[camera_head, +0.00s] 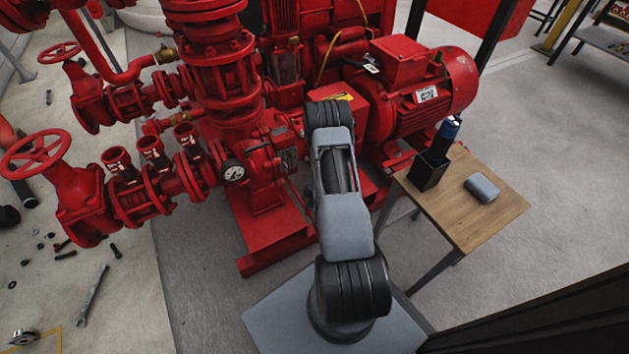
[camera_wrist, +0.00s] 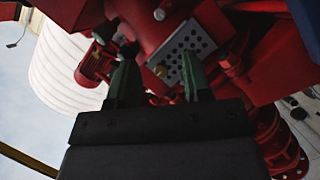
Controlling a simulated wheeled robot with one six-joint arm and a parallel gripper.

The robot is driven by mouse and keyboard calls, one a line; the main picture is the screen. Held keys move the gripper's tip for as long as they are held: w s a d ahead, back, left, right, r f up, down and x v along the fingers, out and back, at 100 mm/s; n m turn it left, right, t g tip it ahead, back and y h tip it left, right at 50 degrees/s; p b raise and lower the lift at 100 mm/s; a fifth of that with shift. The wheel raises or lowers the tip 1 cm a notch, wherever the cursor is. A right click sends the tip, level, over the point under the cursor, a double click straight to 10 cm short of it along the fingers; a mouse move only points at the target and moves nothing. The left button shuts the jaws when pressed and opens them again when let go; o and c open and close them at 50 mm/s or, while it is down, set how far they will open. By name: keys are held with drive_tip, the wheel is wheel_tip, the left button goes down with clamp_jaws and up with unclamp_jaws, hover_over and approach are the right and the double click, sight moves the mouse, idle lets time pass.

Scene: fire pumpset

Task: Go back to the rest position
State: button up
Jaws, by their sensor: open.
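My gripper (camera_wrist: 157,80) shows in the wrist view with its two green-tipped fingers apart and nothing between them. Behind the fingers is red pump machinery with a perforated grey plate (camera_wrist: 187,50); I cannot tell the distance to it. In the head view my grey arm reaches up and away from my base toward the red pumpset (camera_head: 265,140). The gripper itself is hidden there behind the arm links.
A wooden table (camera_head: 455,215) at the right holds a black holder (camera_head: 428,172) with a dark blue-topped object (camera_head: 449,130) and a grey case (camera_head: 482,188). Red valve handwheels (camera_head: 35,153) stand at left. A wrench (camera_head: 92,296) and bolts lie on the floor. Floor beyond the table is clear.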

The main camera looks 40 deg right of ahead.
drive_tip(key=shift+s+a+r, duration=0.1)
drive_tip(key=shift+s+a, duration=0.05)
drive_tip(key=shift+s, duration=0.15)
drive_tip(key=shift+r, duration=0.1)
idle(0.3)
drive_tip(key=w+a+r+m+g+y+p, duration=0.1)
drive_tip(key=w+a+r+p, duration=0.15)
drive_tip(key=r+p, duration=0.6)
drive_tip(key=w+a+r+m+g+y+p, duration=0.1)
drive_tip(key=w+a+r+g+y+p, duration=0.15)
drive_tip(key=r, duration=1.15)
drive_tip(key=w+a+r+g+y+p, duration=0.1)
drive_tip(key=a+r+p, duration=0.2)
drive_tip(key=r+p, duration=0.55)
drive_tip(key=s+a+r+m+g+p, duration=0.1)
drive_tip(key=s+a+r+p, duration=0.3)
drive_tip(key=r, duration=0.7)
drive_tip(key=s+a+r+m+g+y+p, duration=0.1)
drive_tip(key=s+a+r+p, duration=0.3)
drive_tip(key=s+r, duration=0.5)
drive_tip(key=s+a+r+m+g+y+p, duration=0.1)
drive_tip(key=s+a+r+g+p, duration=0.2)
drive_tip(key=r, duration=0.9)
drive_tip(key=s+a+p, duration=0.1)
drive_tip(key=s+p, duration=0.1)
drive_tip(key=s, duration=0.1)
drive_tip(key=shift+s+a+r+m+g+p, duration=0.2)
drive_tip(key=shift+a+r+m+g+p, duration=0.1)
drive_tip(key=shift+a+r+m+g, duration=0.1)
